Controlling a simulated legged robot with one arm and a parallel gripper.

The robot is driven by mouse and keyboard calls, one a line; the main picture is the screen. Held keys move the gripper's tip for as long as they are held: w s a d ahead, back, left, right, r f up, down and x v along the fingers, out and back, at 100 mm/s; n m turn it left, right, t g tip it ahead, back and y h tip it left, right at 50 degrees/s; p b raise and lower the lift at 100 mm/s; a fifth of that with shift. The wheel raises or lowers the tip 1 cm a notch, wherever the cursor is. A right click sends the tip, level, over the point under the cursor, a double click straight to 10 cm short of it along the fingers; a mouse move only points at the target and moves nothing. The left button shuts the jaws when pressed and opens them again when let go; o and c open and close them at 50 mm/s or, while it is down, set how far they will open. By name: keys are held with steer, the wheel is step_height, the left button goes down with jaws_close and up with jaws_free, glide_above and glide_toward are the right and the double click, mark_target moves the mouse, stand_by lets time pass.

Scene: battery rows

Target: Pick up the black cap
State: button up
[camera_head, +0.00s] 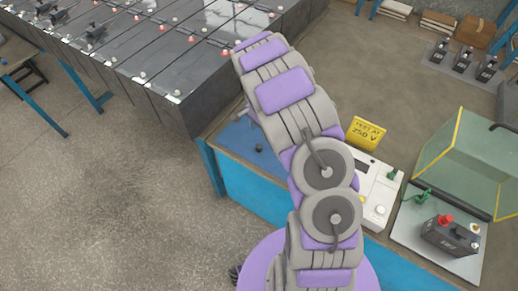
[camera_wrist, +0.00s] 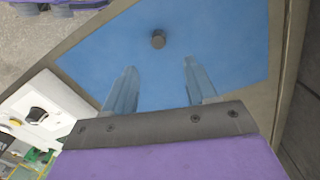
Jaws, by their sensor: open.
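The black cap (camera_wrist: 158,39) is a small dark cylinder on the blue mat (camera_wrist: 215,50) in the wrist view. It also shows in the head view (camera_head: 259,148) as a small dark spot on the mat, left of my arm. My gripper (camera_wrist: 160,64) is open and empty, its two pale blue fingers apart. In the wrist picture the cap lies beyond the fingertips, roughly between their lines, and no finger appears to touch it. In the head view my arm hides most of the gripper.
Farther right are a glass case (camera_head: 462,160) and a black battery with a red cap (camera_head: 450,235). Dark battery rows (camera_head: 150,50) rise behind the mat. The mat around the cap is clear.

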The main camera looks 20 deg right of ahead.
mark_target(258, 146)
steer(key=f, duration=0.1)
steer(key=a+f, duration=0.1)
steer(key=f, duration=0.1)
steer(key=shift+f+b, duration=0.3)
steer(key=shift+b, duration=0.05)
steer(key=d+f+b, duration=0.1)
steer(key=d+f, duration=0.1)
steer(key=shift+d+f, duration=0.15)
steer(key=shift+f, duration=0.25)
steer(key=f, duration=0.1)
steer(key=a+f+b, duration=0.1)
steer(key=f, duration=0.1)
steer(key=shift+s+a+f, duration=0.1)
steer(key=shift+a+f, duration=0.05)
steer(key=shift+f, duration=0.05)
steer(key=shift+a, duration=0.45)
steer(key=shift+d+f, duration=0.1)
steer(key=shift+d, duration=0.5)
steer(key=c, duration=0.3)
steer(key=shift+d, duration=0.25)
steer(key=c, duration=0.3)
steer(key=shift+a, duration=0.7)
jaws_close()
steer(key=shift+d, duration=0.15)
